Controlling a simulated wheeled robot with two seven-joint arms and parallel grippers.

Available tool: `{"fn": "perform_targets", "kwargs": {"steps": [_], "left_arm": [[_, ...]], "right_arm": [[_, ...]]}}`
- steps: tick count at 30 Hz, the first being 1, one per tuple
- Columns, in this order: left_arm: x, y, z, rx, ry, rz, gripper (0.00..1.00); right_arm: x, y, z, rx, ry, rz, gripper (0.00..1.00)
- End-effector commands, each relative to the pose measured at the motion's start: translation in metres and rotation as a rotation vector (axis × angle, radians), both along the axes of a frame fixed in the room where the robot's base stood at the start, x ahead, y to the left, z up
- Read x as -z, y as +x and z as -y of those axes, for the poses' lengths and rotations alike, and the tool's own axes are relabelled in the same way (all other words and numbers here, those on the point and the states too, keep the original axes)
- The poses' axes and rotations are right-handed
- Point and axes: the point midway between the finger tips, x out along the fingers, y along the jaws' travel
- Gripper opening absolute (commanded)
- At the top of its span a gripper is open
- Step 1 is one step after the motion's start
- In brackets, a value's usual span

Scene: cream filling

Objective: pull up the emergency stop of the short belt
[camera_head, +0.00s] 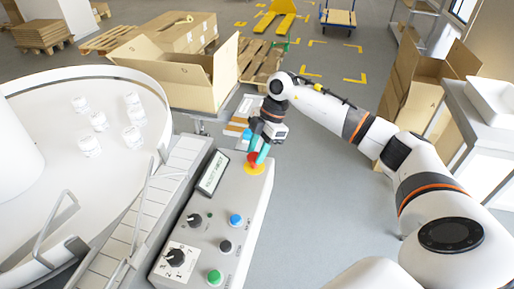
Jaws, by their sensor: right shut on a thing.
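The emergency stop (253,158) is a red button on a yellow base at the far end of the grey control panel (228,187). My right gripper (258,155) reaches down over it from the far side. Its teal fingers are shut on the red button, which is partly hidden between them. The short belt (152,211) runs along the left side of the panel. My left gripper is not in view.
The panel also has a display (213,173), black knobs, a blue button (236,220) and a green button (214,277). A round white table (60,95) with several jars stands left. An open cardboard box (190,85) stands behind. Grey floor is clear to the right of the panel.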

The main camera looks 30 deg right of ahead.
Motion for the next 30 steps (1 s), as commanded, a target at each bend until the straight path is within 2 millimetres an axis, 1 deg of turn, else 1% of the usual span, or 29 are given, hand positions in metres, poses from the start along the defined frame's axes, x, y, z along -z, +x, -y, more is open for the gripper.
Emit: {"fn": "perform_targets", "kwargs": {"steps": [1, 6, 7, 10, 11, 18, 22, 26, 30], "left_arm": [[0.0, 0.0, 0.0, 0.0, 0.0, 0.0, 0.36], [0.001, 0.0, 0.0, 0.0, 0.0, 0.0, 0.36], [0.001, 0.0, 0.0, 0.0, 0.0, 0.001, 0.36], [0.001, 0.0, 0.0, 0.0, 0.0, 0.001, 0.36], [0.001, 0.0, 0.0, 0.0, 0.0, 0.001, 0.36], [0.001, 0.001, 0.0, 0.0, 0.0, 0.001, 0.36], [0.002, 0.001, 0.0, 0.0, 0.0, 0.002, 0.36], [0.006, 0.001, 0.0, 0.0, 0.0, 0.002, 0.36], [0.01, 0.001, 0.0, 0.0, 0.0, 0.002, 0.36]], "right_arm": [[-0.004, 0.001, 0.0, 0.001, 0.003, 0.006, 0.0], [-0.005, 0.002, 0.001, 0.002, 0.003, 0.01, 0.0], [-0.005, 0.002, 0.001, 0.002, 0.003, 0.01, 0.4], [-0.005, 0.002, 0.001, 0.002, 0.003, 0.01, 0.56], [-0.004, 0.002, 0.0, 0.002, 0.003, 0.009, 0.59], [-0.003, 0.001, 0.0, 0.0, 0.002, 0.007, 0.59], [-0.009, 0.001, 0.003, 0.001, 0.001, 0.008, 0.59], [-0.027, 0.001, 0.011, 0.002, 0.002, 0.011, 0.59], [-0.056, 0.0, 0.023, 0.002, 0.002, 0.012, 0.59]]}}
